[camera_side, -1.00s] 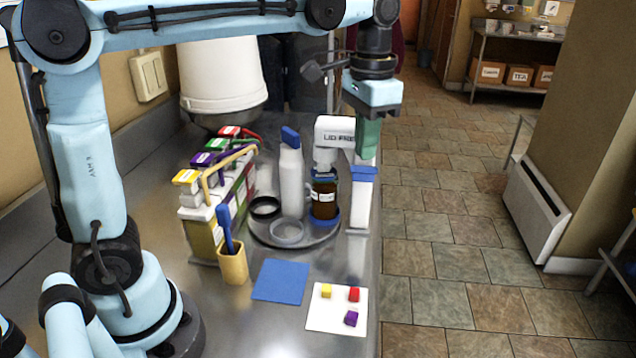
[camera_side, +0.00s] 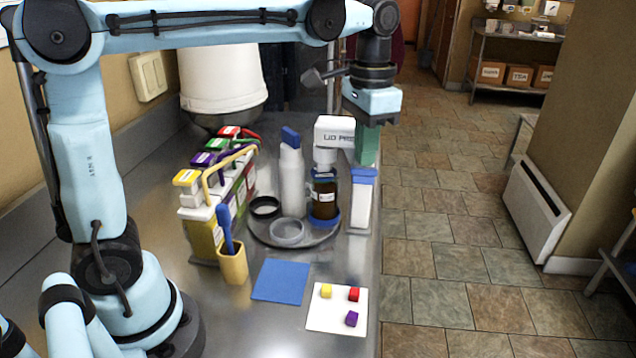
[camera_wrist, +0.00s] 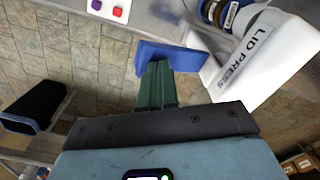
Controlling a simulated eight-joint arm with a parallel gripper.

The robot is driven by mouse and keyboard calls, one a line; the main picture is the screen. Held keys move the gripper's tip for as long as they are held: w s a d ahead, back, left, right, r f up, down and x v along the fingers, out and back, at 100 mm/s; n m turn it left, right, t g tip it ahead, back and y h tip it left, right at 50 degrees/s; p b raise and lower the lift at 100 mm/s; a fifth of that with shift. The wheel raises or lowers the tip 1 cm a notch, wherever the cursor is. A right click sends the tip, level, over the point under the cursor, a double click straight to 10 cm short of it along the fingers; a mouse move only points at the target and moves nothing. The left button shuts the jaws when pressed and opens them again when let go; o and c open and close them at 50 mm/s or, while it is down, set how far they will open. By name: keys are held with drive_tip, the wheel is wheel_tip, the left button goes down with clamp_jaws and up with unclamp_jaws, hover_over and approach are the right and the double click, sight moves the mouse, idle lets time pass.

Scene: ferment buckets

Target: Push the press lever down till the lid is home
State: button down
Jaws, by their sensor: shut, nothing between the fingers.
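The lid press (camera_side: 335,131) stands at the counter's right side, its white labelled head also large in the wrist view (camera_wrist: 262,58). An amber jar (camera_side: 324,198) with a white label stands under the head. Its top is partly covered, so I cannot tell how the lid sits. The blue lever end (camera_side: 363,175) is to the right of the jar and shows as a blue bar in the wrist view (camera_wrist: 160,50). My gripper (camera_side: 366,162) is shut and empty, pointing down. Its green fingertips (camera_wrist: 155,68) are at the blue bar, touching or very close.
A white bottle with a blue top (camera_side: 291,180), a grey ring (camera_side: 287,231) and a black ring (camera_side: 265,207) stand left of the jar. Labelled boxes (camera_side: 205,225) are farther left. A blue mat (camera_side: 280,281) and a white card (camera_side: 336,318) with small cubes lie in front.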

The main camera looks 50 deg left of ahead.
sight(364, 170)
drive_tip(key=shift+f, duration=3.5)
drive_tip(key=shift+r, duration=3.6)
wheel_tip(364, 170, up, 7)
